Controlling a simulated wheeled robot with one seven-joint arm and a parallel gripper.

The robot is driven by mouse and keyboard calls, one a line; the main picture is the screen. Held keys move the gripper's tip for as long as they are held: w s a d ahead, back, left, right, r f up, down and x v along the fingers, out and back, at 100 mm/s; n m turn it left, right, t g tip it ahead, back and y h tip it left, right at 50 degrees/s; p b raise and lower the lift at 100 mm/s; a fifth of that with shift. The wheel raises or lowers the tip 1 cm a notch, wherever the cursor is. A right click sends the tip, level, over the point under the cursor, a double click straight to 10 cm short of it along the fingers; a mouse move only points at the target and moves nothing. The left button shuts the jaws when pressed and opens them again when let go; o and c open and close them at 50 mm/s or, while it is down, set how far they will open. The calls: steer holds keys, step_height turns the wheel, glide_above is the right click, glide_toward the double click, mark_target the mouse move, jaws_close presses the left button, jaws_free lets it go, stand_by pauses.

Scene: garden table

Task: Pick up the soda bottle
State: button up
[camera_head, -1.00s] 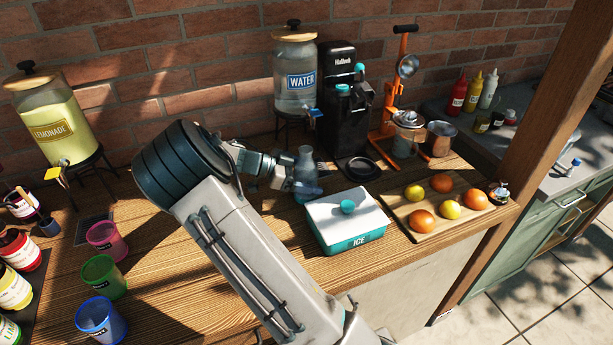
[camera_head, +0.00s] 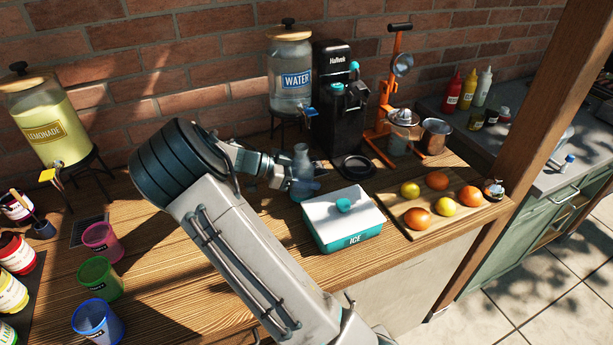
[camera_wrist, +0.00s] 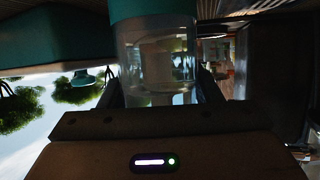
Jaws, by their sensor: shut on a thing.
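The soda bottle (camera_head: 301,160) is a clear, bluish bottle standing upright on the wooden counter, in front of the black soda machine. My gripper (camera_head: 297,184) reaches it from the left and is shut around its lower body. In the wrist view the clear bottle (camera_wrist: 158,55) with a teal band lies between the two fingers of my gripper (camera_wrist: 160,88). Whether the bottle's base touches the counter is hard to tell.
A white and teal ice box (camera_head: 341,222) stands close in front of the bottle. The black soda machine (camera_head: 335,105) and water dispenser (camera_head: 290,75) are behind. A board with fruit (camera_head: 400,222) is at right. Coloured cups (camera_head: 100,277) stand at left.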

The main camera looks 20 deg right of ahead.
mark_target(311, 165)
steer(key=shift+r+b, duration=0.35)
steer(key=shift+r, duration=0.8)
steer(key=shift+s+r+b, duration=0.25)
steer(key=shift+r+b, duration=0.05)
steer(key=shift+r, duration=0.6)
steer(key=s+a+r+b, duration=0.1)
steer(key=s+r+b, duration=0.1)
steer(key=s+r, duration=0.4)
steer(key=shift+s+a+r, duration=0.3)
steer(key=shift+s, duration=2.2)
